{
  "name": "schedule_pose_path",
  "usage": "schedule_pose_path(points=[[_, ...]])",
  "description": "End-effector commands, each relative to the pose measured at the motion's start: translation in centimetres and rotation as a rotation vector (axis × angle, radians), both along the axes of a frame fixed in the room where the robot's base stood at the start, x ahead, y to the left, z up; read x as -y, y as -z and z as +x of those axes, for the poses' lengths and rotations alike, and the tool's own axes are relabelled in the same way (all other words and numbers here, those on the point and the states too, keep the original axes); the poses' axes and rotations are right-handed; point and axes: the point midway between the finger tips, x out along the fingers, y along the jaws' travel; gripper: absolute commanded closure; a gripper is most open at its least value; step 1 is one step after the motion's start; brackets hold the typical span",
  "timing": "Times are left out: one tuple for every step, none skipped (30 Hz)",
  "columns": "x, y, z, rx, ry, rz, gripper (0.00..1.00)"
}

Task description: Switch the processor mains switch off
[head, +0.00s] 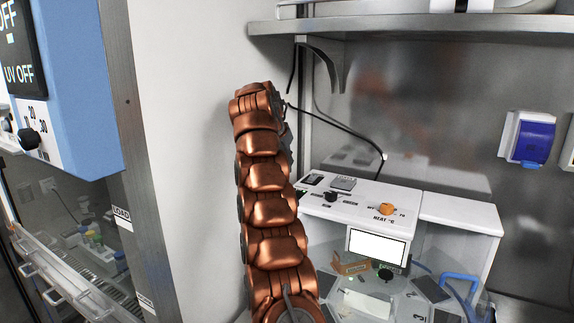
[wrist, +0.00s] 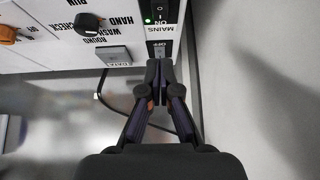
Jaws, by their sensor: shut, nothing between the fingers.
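The mains switch panel (wrist: 160,10) is a dark strip at the top of the wrist view, on the white face of the processor (wrist: 60,55). It bears ON, MAINS and OFF labels, and a small green light glows beside ON. My gripper (wrist: 160,64) is shut and empty, with its fingertips over the lower, OFF end of the strip. They hide part of it, and I cannot tell whether they touch it. In the head view the processor (head: 465,212) is a white bench unit at lower right; my arm stands left of it, and my gripper cannot be made out.
A grey button (wrist: 113,55), a black knob (wrist: 88,22) and an orange knob (wrist: 8,34) lie left of the strip. A black cable (wrist: 100,97) hangs nearby. A metal shelf (head: 410,27) overhangs the processor. A pale wall (head: 185,150) stands close to my arm.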

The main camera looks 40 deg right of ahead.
Motion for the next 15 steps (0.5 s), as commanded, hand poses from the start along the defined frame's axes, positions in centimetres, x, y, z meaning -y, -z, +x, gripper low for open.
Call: schedule_pose_path(points=[[0.5, 1.1, 0.2, -0.002, 0.0, 0.002, 1.0], [0.8, 1.6, 0.3, -0.002, -0.001, 0.001, 1.0], [1.1, 2.2, 0.4, -0.002, -0.001, 0.001, 1.0], [1.4, 2.7, 0.5, -0.004, -0.001, 0.001, 1.0], [1.7, 3.1, 0.6, -0.003, -0.002, 0.001, 1.0], [2.1, 3.6, 0.7, -0.003, -0.001, 0.002, 1.0], [2.3, 4.1, 0.7, -0.003, -0.001, 0.002, 1.0], [2.6, 4.5, 0.8, -0.003, 0.0, 0.003, 1.0], [3.0, 5.0, 0.9, -0.002, 0.0, 0.003, 1.0], [3.2, 5.4, 1.0, -0.002, 0.0, 0.003, 1.0], [3.5, 5.9, 1.1, -0.003, -0.001, 0.002, 1.0], [3.9, 6.5, 1.2, -0.003, -0.001, 0.002, 1.0], [3.9, 6.9, 1.3, -0.002, -0.002, 0.001, 1.0], [3.7, 7.1, 1.3, 0.0, -0.004, 0.001, 1.0], [3.7, 7.3, 1.3, 0.0, -0.004, 0.001, 1.0]])
